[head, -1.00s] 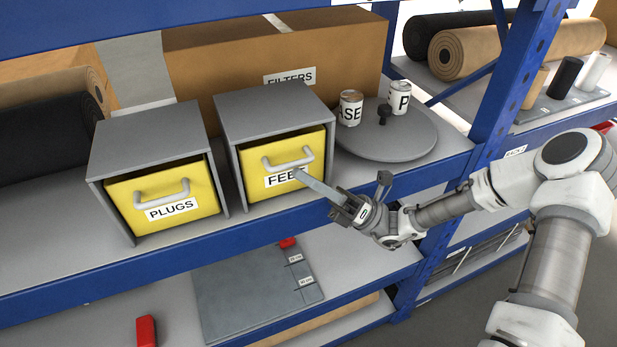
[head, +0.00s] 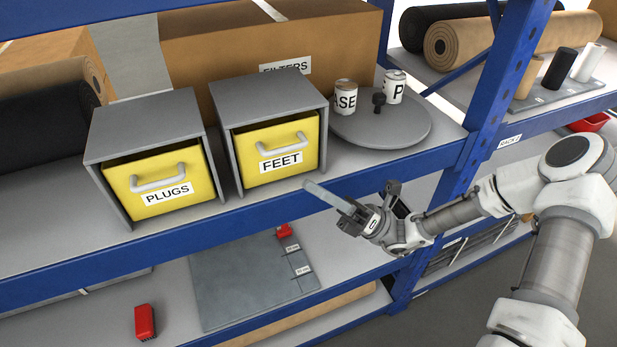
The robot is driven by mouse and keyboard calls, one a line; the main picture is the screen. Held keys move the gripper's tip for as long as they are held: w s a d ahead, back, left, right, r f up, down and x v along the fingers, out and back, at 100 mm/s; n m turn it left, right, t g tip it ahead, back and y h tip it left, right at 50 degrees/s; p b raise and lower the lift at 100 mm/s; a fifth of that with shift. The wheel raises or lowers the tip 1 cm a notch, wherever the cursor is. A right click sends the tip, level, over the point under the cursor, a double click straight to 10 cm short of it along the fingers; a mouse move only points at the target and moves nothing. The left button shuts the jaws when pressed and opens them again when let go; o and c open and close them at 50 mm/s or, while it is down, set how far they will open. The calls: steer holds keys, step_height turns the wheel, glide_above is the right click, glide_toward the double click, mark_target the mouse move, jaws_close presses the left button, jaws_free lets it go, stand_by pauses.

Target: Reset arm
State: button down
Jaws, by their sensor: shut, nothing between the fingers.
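My gripper (head: 312,188) is shut and empty. In the head view it hangs in front of the blue shelf edge, to the lower right of the yellow FEET drawer (head: 299,137), apart from its handle. The FEET drawer sits in a grey housing (head: 268,93) and looks closed or nearly so. My arm reaches in from the right side of the picture.
A yellow PLUGS drawer (head: 165,205) in a grey housing stands to the left. A grey round turntable (head: 375,130) bears two labelled cans. The blue shelf beam (head: 230,223) runs below. A red block (head: 145,321) lies on the lower shelf.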

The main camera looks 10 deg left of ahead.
steer(key=d+f+b, duration=0.2)
steer(key=d+f, duration=0.1)
steer(key=d, duration=0.5)
steer(key=s+f+n+g+h, duration=0.3)
steer(key=s+n+h, duration=0.8)
steer(key=n+h, duration=0.45)
steer(key=d+r+n+t+h, duration=0.8)
steer(key=d+r+t+h, duration=0.2)
steer(key=d+r+t, duration=0.1)
steer(key=shift+r+t, duration=0.2)
steer(key=shift+t, duration=0.4)
